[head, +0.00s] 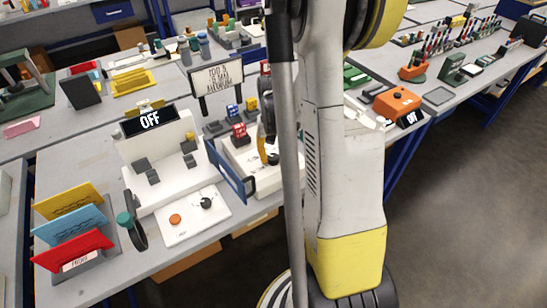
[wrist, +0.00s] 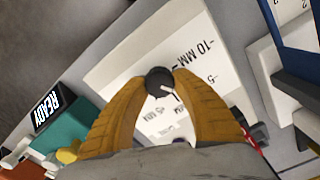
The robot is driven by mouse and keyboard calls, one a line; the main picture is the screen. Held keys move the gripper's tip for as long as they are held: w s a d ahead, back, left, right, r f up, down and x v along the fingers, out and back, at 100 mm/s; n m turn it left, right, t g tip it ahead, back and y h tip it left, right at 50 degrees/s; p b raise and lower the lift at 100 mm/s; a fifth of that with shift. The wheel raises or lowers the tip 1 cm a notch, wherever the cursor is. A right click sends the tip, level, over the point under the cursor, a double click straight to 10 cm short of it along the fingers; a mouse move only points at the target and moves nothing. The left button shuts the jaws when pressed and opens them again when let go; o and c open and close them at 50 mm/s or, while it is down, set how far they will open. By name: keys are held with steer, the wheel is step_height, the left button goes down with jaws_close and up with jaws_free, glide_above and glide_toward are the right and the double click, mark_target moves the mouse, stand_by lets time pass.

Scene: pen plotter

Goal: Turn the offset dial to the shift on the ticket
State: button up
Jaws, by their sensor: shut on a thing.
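The offset dial is a small dark round knob with a white pointer line (wrist: 158,82), in the wrist view. It sits on a white panel (wrist: 125,62) printed with marks such as -10 MM and -5; lower marks are partly hidden by my fingers. The pointer line points to the right and slightly down in the wrist view. My gripper (wrist: 158,84) has its two orange fingers shut on the dial, one on each side. In the head view my gripper (head: 268,157) is low over the white panel, partly behind my arm. I cannot identify the ticket with certainty.
A small READY display (wrist: 52,107) stands beside the panel. A black-framed sign (head: 220,80) has lettering too small to read surely. A white machine with an OFF display (head: 150,121), a blue frame (head: 229,172) and red, blue and yellow upright plates (head: 72,252) are to the left.

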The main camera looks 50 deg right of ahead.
mark_target(273, 156)
steer(key=shift+n, duration=1.2)
steer(key=o, duration=1.2)
steer(key=shift+r, duration=0.1)
step_height(273, 156, up, 12)
steer(key=shift+f, duration=0.1)
